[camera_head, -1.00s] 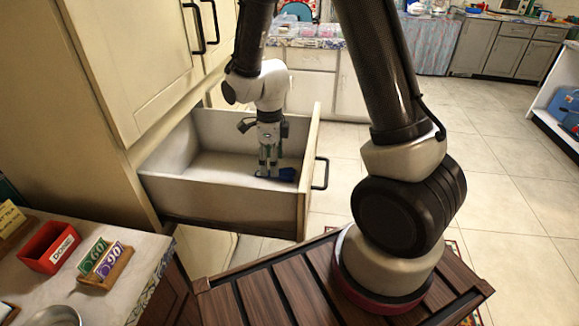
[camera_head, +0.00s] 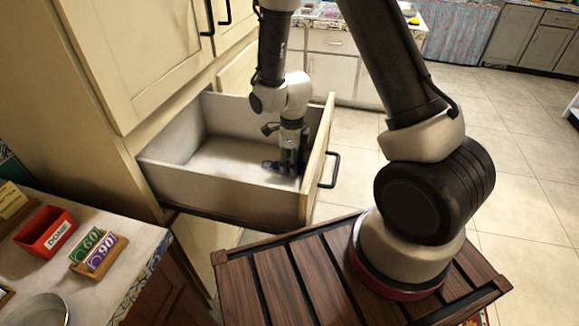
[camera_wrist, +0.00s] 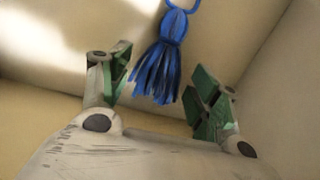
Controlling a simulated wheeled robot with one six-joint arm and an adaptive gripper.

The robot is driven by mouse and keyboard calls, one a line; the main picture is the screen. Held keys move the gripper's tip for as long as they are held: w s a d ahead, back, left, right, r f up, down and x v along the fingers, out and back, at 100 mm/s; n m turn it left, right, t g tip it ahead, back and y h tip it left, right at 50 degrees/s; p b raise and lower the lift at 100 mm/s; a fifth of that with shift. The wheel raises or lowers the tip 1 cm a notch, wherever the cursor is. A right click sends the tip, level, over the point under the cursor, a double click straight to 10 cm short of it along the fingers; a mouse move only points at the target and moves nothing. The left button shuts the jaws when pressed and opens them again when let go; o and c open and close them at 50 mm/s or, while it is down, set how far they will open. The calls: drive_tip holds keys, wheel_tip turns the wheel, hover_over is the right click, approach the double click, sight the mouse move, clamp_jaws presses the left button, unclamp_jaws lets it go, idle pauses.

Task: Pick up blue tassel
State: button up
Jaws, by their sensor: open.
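The blue tassel (camera_wrist: 160,62) lies on the floor of the open drawer (camera_head: 222,197). In the wrist view its fringe hangs toward my gripper (camera_wrist: 161,82), between the two green-padded fingers, with its loop at the top edge. The fingers are open and spread on either side of it, with visible gaps; neither is closed on it. In the head view my gripper (camera_head: 290,165) points down inside the drawer near its front panel. Only a small dark blue patch of the tassel shows there, beside the fingers.
The drawer walls surround my gripper, with the front panel (camera_head: 318,165) and its black handle (camera_head: 331,170) close on the right. The drawer's left part is empty. A counter at lower left holds a red box (camera_head: 46,231) and number cards (camera_head: 94,248).

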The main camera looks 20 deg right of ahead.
drive_tip(key=shift+f, duration=0.25)
drive_tip(key=c, duration=1)
wheel_tip(320, 180, up, 10)
